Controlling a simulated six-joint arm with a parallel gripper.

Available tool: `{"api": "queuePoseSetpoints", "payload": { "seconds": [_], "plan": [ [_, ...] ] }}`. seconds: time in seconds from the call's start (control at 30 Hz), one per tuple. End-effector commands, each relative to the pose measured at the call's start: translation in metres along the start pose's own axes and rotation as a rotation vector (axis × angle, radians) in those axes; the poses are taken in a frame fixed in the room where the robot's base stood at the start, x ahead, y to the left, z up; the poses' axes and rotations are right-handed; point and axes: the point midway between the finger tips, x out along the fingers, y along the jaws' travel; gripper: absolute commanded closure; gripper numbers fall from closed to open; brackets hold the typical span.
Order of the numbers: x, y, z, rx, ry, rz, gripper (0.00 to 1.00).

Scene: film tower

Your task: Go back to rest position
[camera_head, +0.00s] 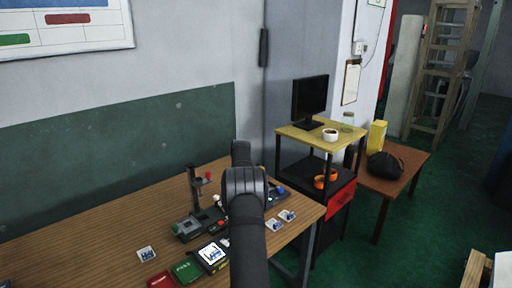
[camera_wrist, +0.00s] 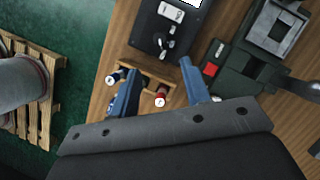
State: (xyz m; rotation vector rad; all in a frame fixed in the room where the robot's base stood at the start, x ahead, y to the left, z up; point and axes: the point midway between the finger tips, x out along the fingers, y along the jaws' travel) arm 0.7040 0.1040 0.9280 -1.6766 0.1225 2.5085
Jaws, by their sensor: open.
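My gripper (camera_wrist: 160,68) is open, with its two blue fingers apart in the wrist view. A small wooden rack (camera_wrist: 150,72) shows beyond and between the fingers. It holds a red-ended cylinder (camera_wrist: 160,99) and a white-and-blue one (camera_wrist: 114,77); I cannot tell that either finger touches them. In the head view my dark arm rises over the right part of the wooden workbench (camera_head: 95,228); the fingers are hidden there. A dark tower fixture (camera_head: 193,190) with a red knob stands left of the arm. In the wrist view a dark fixture with a red button (camera_wrist: 210,70) lies right of the fingers.
A black device (camera_wrist: 160,35) lies above the fingers in the wrist view. A screen tablet (camera_head: 212,256), green pad (camera_head: 186,270), red pad (camera_head: 161,280) and small cards (camera_head: 146,254) lie on the bench. A shelf with a monitor (camera_head: 310,98) stands right. The bench's left is mostly clear.

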Motion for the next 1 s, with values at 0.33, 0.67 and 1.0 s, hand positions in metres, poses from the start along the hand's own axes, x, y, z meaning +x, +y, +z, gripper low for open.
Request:
{"api": "queuePoseSetpoints", "payload": {
  "seconds": [0.33,0.67,1.0],
  "plan": [
    [0.066,0.000,0.001,0.000,-0.003,0.001,0.57],
    [0.103,0.000,0.000,0.000,0.000,0.001,0.57],
    [0.102,0.000,0.000,-0.023,0.000,0.010,0.57]
  ]
}}
